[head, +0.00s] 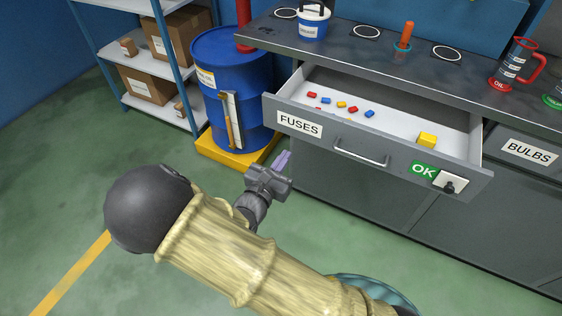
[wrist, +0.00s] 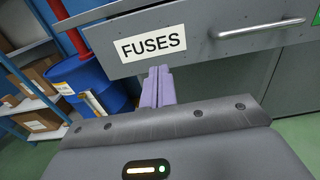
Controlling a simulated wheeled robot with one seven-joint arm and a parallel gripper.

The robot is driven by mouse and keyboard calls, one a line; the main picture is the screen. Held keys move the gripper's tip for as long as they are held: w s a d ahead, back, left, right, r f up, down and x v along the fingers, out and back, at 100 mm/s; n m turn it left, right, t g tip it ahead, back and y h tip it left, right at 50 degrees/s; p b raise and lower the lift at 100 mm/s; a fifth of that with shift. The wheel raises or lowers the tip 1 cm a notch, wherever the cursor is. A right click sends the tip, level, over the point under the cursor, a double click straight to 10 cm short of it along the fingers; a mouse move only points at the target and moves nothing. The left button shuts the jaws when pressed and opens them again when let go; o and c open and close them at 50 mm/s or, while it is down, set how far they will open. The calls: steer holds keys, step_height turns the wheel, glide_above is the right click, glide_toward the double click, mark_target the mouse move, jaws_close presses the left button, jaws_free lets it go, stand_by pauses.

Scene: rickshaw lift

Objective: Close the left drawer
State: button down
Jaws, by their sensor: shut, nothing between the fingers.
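The left drawer (head: 320,150), labelled FUSES, stands pulled out from the grey workbench in the head view. Its front, with a bar handle (head: 361,152), also shows in the wrist view (wrist: 200,48). Several small coloured fuses and a larger yellow block (head: 427,140) lie inside it. My gripper (head: 283,160) is shut and empty, with its purple fingers together. It is below and to the left of the drawer front in the head view. In the wrist view the fingertips (wrist: 158,70) appear just under the FUSES label; I cannot tell whether they touch the front.
A blue barrel (head: 230,75) on a yellow base stands left of the bench, beside a shelf with boxes (head: 183,40). The bench top (head: 330,40) holds a bucket and an oil jug. The green floor in front is open.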

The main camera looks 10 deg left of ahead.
mark_target(305, 127)
steer(key=b+x, duration=0.1)
steer(key=x, duration=0.9)
steer(key=shift+w+d, duration=0.15)
steer(key=shift+w, duration=0.1)
